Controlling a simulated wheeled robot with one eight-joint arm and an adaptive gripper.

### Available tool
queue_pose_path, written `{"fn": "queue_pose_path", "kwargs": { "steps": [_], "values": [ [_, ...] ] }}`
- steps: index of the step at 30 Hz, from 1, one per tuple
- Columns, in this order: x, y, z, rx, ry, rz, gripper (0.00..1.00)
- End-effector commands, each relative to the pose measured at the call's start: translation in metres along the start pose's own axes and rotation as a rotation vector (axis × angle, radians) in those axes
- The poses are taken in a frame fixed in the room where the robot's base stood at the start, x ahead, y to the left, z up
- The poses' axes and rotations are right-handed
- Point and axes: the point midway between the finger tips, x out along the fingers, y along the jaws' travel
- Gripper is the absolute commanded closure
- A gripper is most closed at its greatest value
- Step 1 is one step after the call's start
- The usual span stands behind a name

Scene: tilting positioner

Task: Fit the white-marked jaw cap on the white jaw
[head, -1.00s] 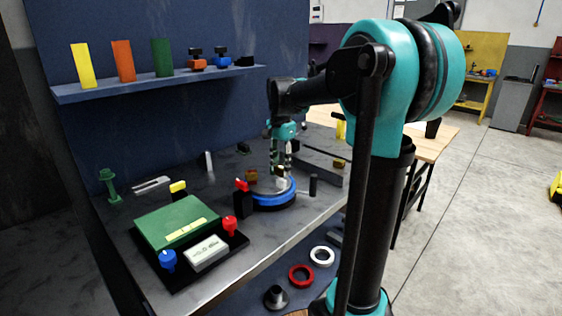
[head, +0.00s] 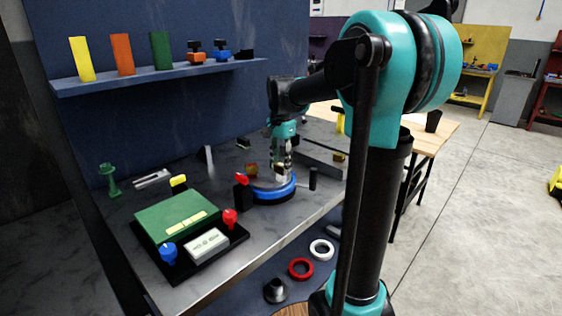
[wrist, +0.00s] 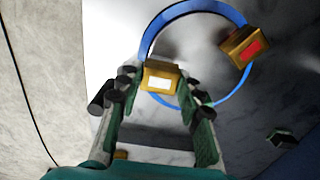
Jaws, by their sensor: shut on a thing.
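The white-marked jaw cap (wrist: 160,78) is a gold block with a white patch on its face. My gripper (wrist: 157,88) is shut on it, with a finger on each side. In the head view my gripper (head: 281,166) points down over the round positioner, whose blue rim (head: 273,192) shows below it. The wrist view shows the blue rim (wrist: 150,38) too. A gold block with a red mark (wrist: 243,47) stands at the rim's right; it also shows in the head view (head: 251,170). The white jaw is not clearly visible; I cannot tell whether the cap touches it.
A black post with a red top (head: 241,190) stands close left of the positioner. A dark upright peg (head: 313,179) stands close right. A green box (head: 176,219) and knobs sit at the front left. White and red rings (head: 321,250) lie lower down.

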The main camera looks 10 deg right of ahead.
Motion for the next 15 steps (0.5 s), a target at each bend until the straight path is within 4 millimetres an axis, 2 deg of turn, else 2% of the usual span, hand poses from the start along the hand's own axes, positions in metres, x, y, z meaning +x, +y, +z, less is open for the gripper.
{"fn": "queue_pose_path", "kwargs": {
  "steps": [13, 14, 15],
  "values": [
    [0.017, 0.000, 0.000, 0.000, 0.000, 0.000, 0.96],
    [0.017, 0.000, 0.000, 0.000, 0.000, 0.000, 0.63],
    [0.017, 0.000, 0.000, 0.000, 0.000, 0.000, 0.58]
  ]
}}
